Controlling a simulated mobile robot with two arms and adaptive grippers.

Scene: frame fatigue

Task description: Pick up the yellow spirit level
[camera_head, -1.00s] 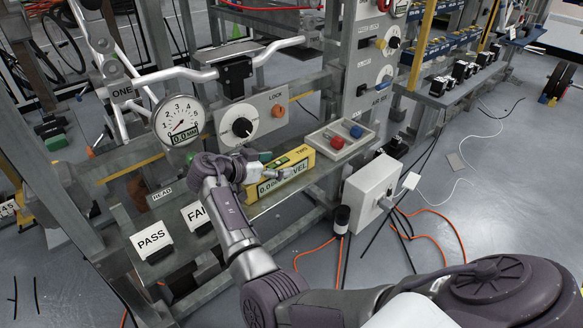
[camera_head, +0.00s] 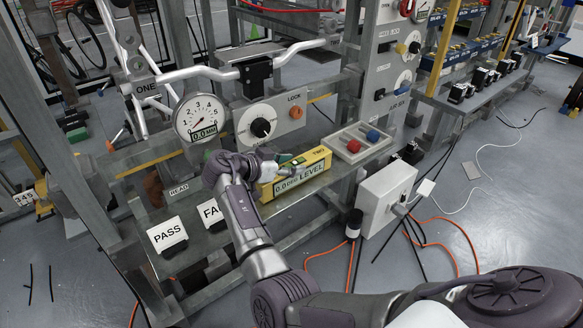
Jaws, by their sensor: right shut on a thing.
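The yellow spirit level (camera_head: 312,168) sits at the grey metal shelf, with a black "LEVEL" label and a "0.0" readout on its front face. My right gripper (camera_head: 283,165) is at the level's left part and is shut on it. My wrist hides the level's left end. I cannot tell whether its underside touches the shelf. My left gripper is not in view.
PASS (camera_head: 168,235) and FAIL (camera_head: 211,212) signs stand on the shelf's left part. A tray (camera_head: 356,156) with red and blue knobs lies to the right. A dial gauge (camera_head: 201,118) and LOCK panel (camera_head: 268,122) stand behind. A white box (camera_head: 385,193) with cables is at right.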

